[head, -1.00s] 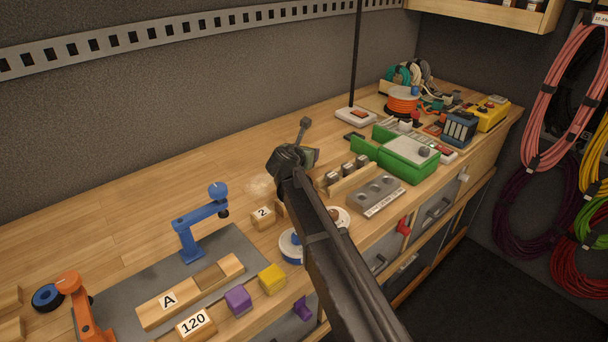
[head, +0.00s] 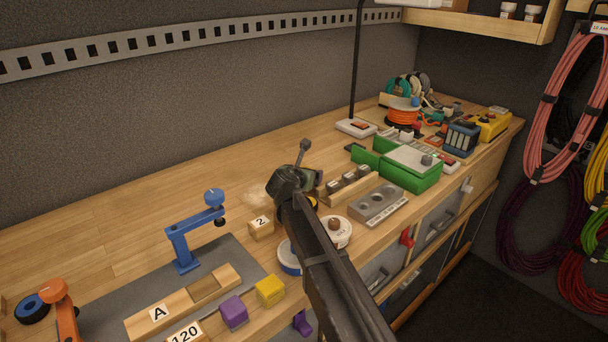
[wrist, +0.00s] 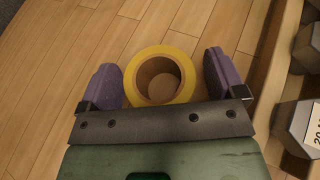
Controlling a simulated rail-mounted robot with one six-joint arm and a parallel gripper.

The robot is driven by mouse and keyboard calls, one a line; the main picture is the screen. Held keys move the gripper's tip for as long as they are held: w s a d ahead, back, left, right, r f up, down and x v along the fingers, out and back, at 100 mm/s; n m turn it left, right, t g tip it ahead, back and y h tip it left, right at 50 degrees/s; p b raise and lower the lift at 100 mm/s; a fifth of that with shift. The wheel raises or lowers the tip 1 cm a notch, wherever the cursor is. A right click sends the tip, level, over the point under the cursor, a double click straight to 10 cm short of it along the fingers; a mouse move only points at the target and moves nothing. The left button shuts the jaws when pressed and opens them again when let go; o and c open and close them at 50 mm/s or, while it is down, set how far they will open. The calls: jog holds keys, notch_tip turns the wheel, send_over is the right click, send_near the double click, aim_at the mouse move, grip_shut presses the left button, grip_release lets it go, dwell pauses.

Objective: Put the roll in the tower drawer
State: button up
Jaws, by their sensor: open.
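A yellow-rimmed roll (wrist: 162,76) with a brown core lies flat on the wooden bench in the wrist view. My gripper (wrist: 164,78) is open, with one purple finger on each side of the roll and small gaps between. In the head view my gripper (head: 308,182) is low over the bench, and my arm hides nearly all of the roll. Drawers with grey handles (head: 440,222), a red handle (head: 406,238) and a purple handle (head: 302,322) are set in the bench front. I cannot tell which is the tower drawer.
A wooden holder (head: 349,187) with metal weights and a grey block (head: 378,204) lie right of my gripper. A white roll (head: 336,232) and a blue-rimmed roll (head: 288,258) lie close to my arm.

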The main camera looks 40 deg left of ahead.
jog(key=shift+r+p, duration=0.3)
jog(key=shift+r, duration=0.05)
jog(key=p+v, duration=0.4)
jog(key=v, duration=0.7)
jog(key=shift+s, duration=0.15)
jog(key=shift+o, duration=0.2)
jog(key=shift+s+d, duration=0.1)
jog(key=shift+s, duration=0.2)
